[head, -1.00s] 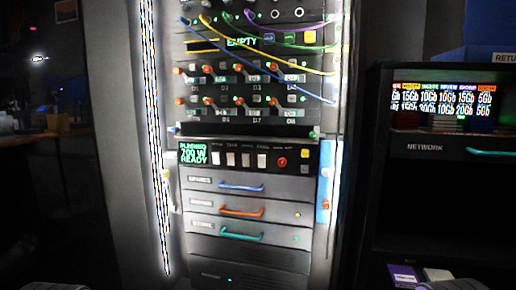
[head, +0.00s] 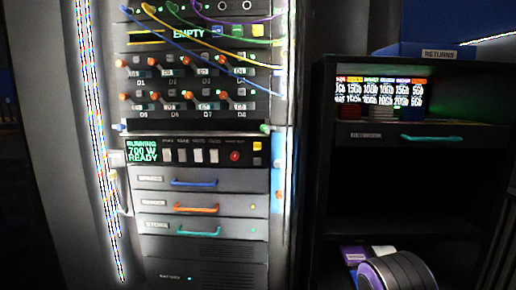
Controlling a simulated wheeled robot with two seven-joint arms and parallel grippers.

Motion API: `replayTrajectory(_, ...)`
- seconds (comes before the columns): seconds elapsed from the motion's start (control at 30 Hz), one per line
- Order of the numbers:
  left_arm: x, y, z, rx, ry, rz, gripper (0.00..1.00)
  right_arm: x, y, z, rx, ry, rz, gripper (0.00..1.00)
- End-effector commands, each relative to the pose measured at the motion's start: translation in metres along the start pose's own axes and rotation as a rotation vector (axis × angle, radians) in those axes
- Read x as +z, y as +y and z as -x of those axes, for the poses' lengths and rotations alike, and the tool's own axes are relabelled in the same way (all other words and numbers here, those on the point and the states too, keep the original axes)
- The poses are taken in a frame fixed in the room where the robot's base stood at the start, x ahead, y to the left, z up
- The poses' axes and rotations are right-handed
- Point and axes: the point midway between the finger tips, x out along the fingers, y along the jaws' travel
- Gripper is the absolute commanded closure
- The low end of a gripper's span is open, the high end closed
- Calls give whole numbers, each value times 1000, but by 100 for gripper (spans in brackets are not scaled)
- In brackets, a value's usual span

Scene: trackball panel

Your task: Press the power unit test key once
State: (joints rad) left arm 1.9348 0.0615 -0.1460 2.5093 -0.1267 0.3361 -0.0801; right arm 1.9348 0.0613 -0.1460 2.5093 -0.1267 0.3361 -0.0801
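The power unit (head: 195,153) is a dark panel strip in the rack, left of centre in the head view. Its green display (head: 142,151) appears to read "RUNNING 700 W READY". To the right of the display is a row of several small keys (head: 198,156), most of them pale, with labels above too small to read surely. A round red button (head: 235,156) and a yellow label or key (head: 257,147) sit at the strip's right end. Nothing covers the keys. Neither gripper shows.
Drawers with blue (head: 194,182), orange (head: 196,208) and teal (head: 197,232) handles lie below the strip. Switches and looping cables (head: 225,40) are above. A dark cabinet (head: 420,190) stands at the right, with a blue returns bin (head: 425,42) on top.

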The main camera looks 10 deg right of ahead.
Motion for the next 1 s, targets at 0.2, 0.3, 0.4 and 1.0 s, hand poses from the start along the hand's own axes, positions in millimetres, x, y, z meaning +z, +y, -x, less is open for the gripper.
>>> replayTrajectory(0.2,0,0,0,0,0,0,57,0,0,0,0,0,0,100)
replayTrajectory(0.3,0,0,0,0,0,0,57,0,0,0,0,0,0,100)
replayTrajectory(0.4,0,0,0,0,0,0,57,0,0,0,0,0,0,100)
replayTrajectory(1.0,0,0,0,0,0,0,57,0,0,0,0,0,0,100)
